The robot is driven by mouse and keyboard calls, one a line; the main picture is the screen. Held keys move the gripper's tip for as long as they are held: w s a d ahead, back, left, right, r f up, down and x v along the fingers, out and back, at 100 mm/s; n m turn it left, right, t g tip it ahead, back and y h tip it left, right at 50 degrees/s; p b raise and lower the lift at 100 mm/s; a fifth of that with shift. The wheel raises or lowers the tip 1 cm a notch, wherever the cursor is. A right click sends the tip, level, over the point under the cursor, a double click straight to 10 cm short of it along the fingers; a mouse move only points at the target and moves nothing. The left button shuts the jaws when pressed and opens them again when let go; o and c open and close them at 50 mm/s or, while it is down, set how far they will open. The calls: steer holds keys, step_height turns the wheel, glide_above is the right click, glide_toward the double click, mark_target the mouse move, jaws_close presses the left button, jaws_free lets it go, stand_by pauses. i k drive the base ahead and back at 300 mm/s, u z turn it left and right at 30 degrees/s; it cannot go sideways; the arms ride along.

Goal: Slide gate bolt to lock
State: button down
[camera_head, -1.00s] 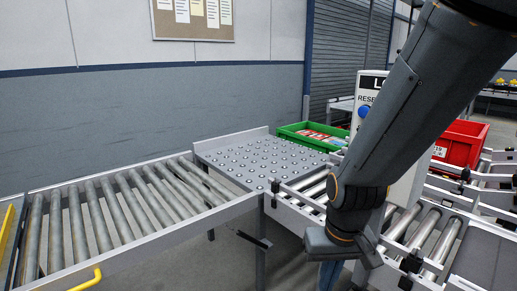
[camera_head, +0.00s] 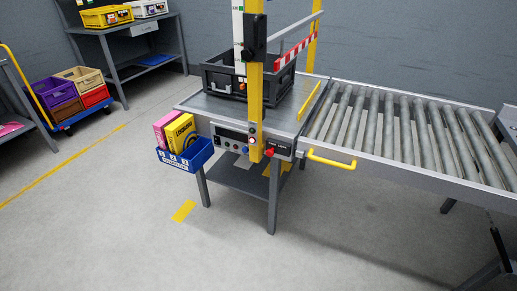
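A roller conveyor section (camera_head: 440,172) with a yellow handle (camera_head: 332,160) at its near left end runs to the right from a grey metal table (camera_head: 196,103). This section may be the gate. My gripper and arm are not in view.
A yellow post (camera_head: 255,110) rises at the table's front, with a black crate (camera_head: 222,80) behind it. A blue bin (camera_head: 186,156) hangs at the table's left front. A cart with coloured crates (camera_head: 72,92) stands at the left. The floor in front is clear.

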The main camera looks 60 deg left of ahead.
mark_target(269, 153)
steer(key=u, duration=2.05)
